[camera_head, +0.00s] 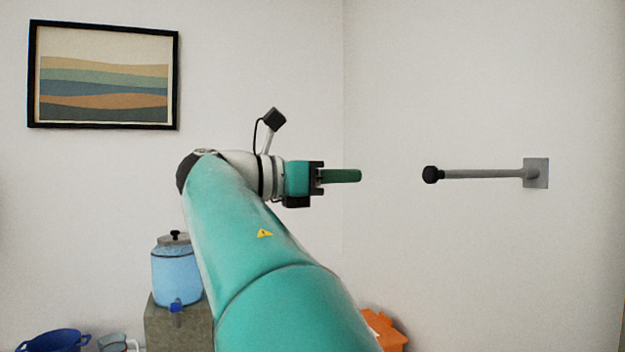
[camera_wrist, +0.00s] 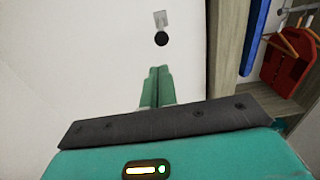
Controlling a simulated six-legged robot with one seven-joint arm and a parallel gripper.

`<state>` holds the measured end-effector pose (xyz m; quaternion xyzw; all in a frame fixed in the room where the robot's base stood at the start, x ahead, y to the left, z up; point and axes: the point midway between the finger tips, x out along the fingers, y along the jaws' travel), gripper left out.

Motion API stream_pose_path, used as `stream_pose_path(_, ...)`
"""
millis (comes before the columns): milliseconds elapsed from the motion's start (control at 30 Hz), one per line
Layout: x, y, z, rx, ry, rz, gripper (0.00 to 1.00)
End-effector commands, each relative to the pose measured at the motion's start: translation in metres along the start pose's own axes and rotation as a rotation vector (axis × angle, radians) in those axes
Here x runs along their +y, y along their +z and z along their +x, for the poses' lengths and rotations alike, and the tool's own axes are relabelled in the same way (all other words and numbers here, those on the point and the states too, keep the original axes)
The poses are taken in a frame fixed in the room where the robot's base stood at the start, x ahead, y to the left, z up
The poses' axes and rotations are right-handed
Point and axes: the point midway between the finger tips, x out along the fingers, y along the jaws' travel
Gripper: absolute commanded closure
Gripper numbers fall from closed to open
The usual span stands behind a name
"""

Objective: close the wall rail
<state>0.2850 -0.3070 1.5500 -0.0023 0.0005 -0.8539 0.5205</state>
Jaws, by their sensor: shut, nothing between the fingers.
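The wall rail (camera_head: 480,174) is a grey rod that sticks out from a square plate on the right wall and ends in a black knob. In the wrist view the rail's black knob (camera_wrist: 161,39) shows ahead of the fingers, with the grey plate just above it. My gripper (camera_head: 358,176) is shut and empty, with its green fingers pointing right toward the knob at about the same height in the picture. A clear gap lies between fingertips and knob. The fingers also show in the wrist view (camera_wrist: 158,70), side by side.
A framed picture (camera_head: 103,75) hangs on the left wall. A blue drink dispenser (camera_head: 176,276) stands on a grey block, with a blue tub (camera_head: 55,341) lower left. An orange object (camera_head: 385,329) is partly hidden by my arm. An open wardrobe with hangers (camera_wrist: 288,42) is at right.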

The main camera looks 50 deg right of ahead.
Motion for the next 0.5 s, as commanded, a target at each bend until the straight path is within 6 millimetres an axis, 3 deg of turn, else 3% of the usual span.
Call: stream_pose_path(500,-0.001,-0.001,0.093,0.002,-0.003,0.002,1.00)
